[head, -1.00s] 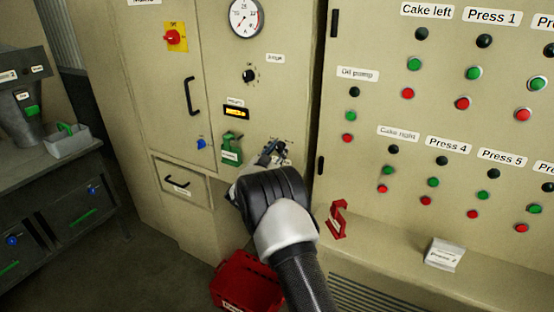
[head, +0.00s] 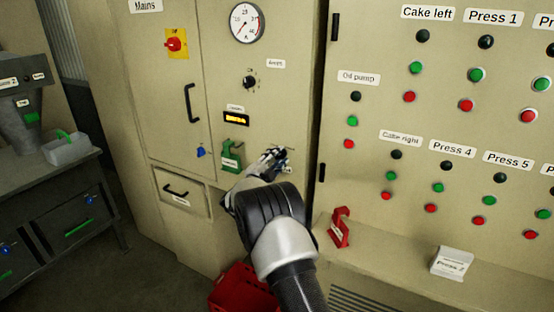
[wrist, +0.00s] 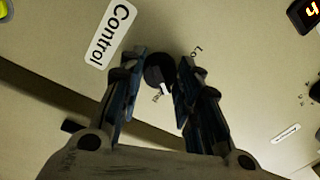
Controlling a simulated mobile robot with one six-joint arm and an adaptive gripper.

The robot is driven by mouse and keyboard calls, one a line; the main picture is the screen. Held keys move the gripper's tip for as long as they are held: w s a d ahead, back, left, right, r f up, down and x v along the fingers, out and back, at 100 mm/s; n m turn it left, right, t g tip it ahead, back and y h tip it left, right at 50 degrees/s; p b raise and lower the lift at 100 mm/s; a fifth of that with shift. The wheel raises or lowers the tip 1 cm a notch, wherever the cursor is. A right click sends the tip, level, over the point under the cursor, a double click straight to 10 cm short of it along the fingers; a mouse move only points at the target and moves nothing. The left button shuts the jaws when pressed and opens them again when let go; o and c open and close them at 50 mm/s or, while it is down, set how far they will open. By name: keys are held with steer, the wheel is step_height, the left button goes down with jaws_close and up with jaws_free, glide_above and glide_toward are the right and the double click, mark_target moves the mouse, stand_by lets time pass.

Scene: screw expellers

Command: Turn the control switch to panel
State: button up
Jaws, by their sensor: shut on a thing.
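The control switch (wrist: 159,72) is a round black knob with a pale pointer on the beige cabinet, beside a white label reading "Control" (wrist: 113,33). Small position words stand near the knob, only partly readable. My gripper (wrist: 159,88) has its two fingers on either side of the knob in the wrist view and is shut on it. In the head view my gripper (head: 272,160) is at the cabinet front below the amber display, and my arm hides the switch there.
A green clip-like piece (head: 231,155) is left of my gripper on the cabinet. A red one (head: 340,228) stands on the ledge at right, near a white block (head: 453,262). A red box (head: 243,290) is on the floor below. The button panel (head: 450,115) is at right.

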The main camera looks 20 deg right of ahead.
steer(key=shift+m, duration=1.1)
steer(key=o, duration=1.1)
steer(key=v, duration=1.2)
steer(key=shift+w+a+f, duration=0.1)
